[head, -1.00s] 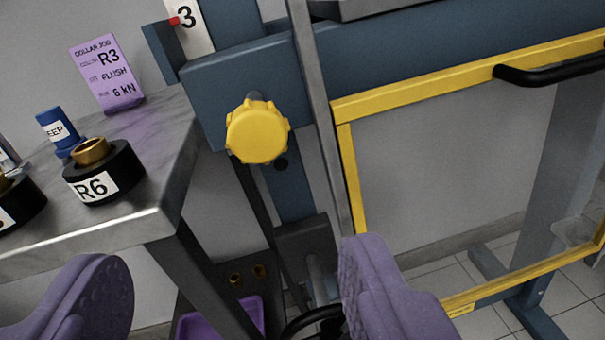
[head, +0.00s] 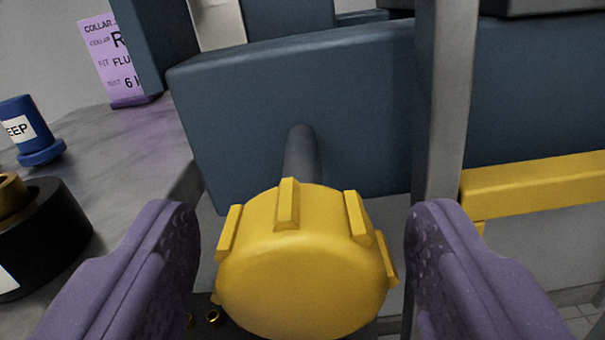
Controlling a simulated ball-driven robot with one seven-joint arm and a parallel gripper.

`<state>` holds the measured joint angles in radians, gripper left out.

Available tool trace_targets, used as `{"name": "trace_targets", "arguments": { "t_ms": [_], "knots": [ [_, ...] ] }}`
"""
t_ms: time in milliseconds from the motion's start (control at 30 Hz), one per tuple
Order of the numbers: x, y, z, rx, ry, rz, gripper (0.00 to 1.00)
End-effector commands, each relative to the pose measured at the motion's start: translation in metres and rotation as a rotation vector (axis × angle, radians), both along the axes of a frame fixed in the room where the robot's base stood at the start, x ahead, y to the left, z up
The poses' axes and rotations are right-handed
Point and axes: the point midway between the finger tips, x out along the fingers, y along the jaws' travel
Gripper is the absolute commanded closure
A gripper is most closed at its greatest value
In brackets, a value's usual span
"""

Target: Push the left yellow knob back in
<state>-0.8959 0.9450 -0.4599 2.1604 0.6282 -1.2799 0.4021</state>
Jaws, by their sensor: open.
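The yellow knob (head: 302,270) fills the lower middle of the head view. It has raised ribs around its edge and sits on a dark shaft (head: 302,155) that stands out from the blue-grey beam (head: 290,90). A stretch of bare shaft shows between knob and beam. My gripper (head: 302,255) is open, with one purple finger left of the knob and one right of it. Small gaps show between the knob and both fingers. The lower edge of the knob and the finger bases run toward the bottom of the picture.
A grey upright post (head: 440,110) stands just right of the knob. A yellow frame bar (head: 535,186) runs right of it. At left, a metal bench (head: 120,140) carries a blue plug (head: 28,130), a black ring-shaped part (head: 40,235) and a purple card (head: 108,60).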

Motion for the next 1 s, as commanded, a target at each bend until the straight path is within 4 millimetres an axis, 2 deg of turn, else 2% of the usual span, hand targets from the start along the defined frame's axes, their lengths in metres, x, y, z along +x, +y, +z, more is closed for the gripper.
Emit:
{"name": "trace_targets", "arguments": {
  "t_ms": [100,333,633,767,1000],
  "knots": [
    [0.007,0.000,0.000,0.000,-0.001,0.000,0.30],
    [0.007,0.000,0.000,0.000,0.000,0.000,0.30],
    [0.007,0.000,0.000,0.000,0.000,0.000,0.99],
    [0.008,0.000,0.000,0.001,0.000,-0.001,1.00],
    [0.036,-0.002,-0.001,0.003,-0.001,-0.002,1.00]
  ]
}}
